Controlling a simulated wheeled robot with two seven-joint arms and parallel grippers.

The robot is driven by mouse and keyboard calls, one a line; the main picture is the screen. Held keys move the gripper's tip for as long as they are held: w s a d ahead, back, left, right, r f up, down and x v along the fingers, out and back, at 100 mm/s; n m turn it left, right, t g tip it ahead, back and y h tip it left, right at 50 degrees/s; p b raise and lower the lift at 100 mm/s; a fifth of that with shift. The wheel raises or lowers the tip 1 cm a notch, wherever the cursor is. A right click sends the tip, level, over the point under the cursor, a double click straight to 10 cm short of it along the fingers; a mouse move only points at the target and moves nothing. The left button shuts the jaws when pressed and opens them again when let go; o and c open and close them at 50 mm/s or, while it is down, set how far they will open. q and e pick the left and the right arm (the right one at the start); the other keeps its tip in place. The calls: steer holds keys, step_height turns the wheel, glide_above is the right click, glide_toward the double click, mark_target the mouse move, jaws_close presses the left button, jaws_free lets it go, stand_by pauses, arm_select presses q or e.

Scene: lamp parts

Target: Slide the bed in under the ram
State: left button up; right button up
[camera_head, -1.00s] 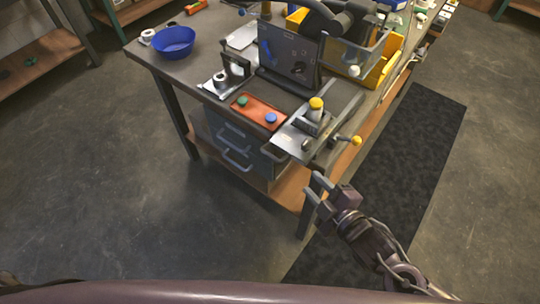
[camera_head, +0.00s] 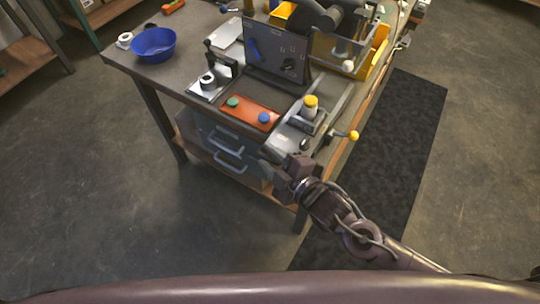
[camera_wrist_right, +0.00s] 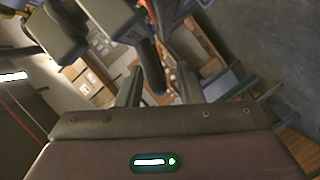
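A grey metal fixture (camera_head: 292,135) sits at the bench's front right corner and looks like the bed. A pale cylinder with a yellow cap (camera_head: 310,102) stands on it, and a rod with a yellow ball (camera_head: 353,135) sticks out to its right. I cannot clearly pick out the ram. My right gripper (camera_head: 275,168) is at the front end of the fixture, by the bench edge. In the right wrist view its fingers (camera_wrist_right: 160,88) are apart, with a dark rounded bar (camera_wrist_right: 151,66) between them and gaps visible. Contact cannot be told. My left gripper is out of view.
An orange plate (camera_head: 249,113) with green and blue knobs lies left of the fixture. Behind are a dark upright panel (camera_head: 275,52) and a yellow bin (camera_head: 376,52). A blue bowl (camera_head: 153,44) is at the far left. Drawers (camera_head: 225,145) hang below the bench.

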mark_target(274, 142)
jaws_close()
stand_by(0.3)
steer(key=w+d, duration=0.2)
steer(key=w, duration=0.1)
steer(key=shift+w+d+f, duration=0.1)
steer(key=shift+w+d, duration=0.1)
steer(key=shift+w, duration=0.1)
jaws_free()
steer(key=shift+s+a, duration=0.1)
steer(key=v, duration=0.7)
steer(key=shift+s+d+b, duration=0.25)
steer(key=shift+s+b, duration=0.05)
steer(key=shift+b, duration=0.05)
